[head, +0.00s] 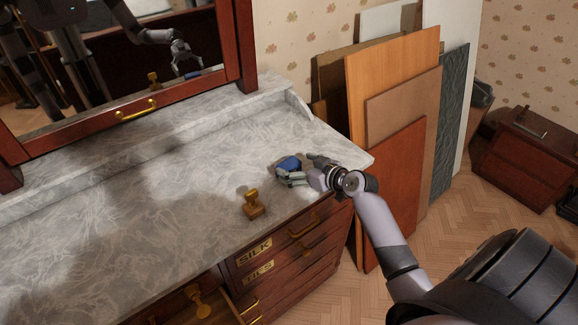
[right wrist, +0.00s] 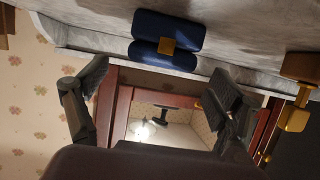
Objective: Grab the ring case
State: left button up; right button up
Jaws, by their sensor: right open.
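The ring case (head: 289,163) is a small dark blue box on the marble top of the dresser, near its right front corner. In the right wrist view the case (right wrist: 165,40) shows a gold clasp on its front. My right gripper (head: 296,170) is open beside the case, and its fingers partly hide it in the head view. In the right wrist view the fingertips (right wrist: 160,78) stand wide apart, with the case beyond the gap and nothing held. My left gripper is not seen directly.
A small wooden block with a brass handle (head: 253,205) stands on the dresser top (head: 120,220), close to the gripper. A mirror (head: 90,60) rises behind and reflects my body. Boards (head: 395,180) lean against the wall at right. The left of the top is clear.

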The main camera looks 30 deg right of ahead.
aim_at(292, 164)
jog(key=shift+x, duration=1.3)
jog(key=shift+s, duration=0.1)
jog(key=shift+c, duration=0.2)
jog(key=c, duration=1.2)
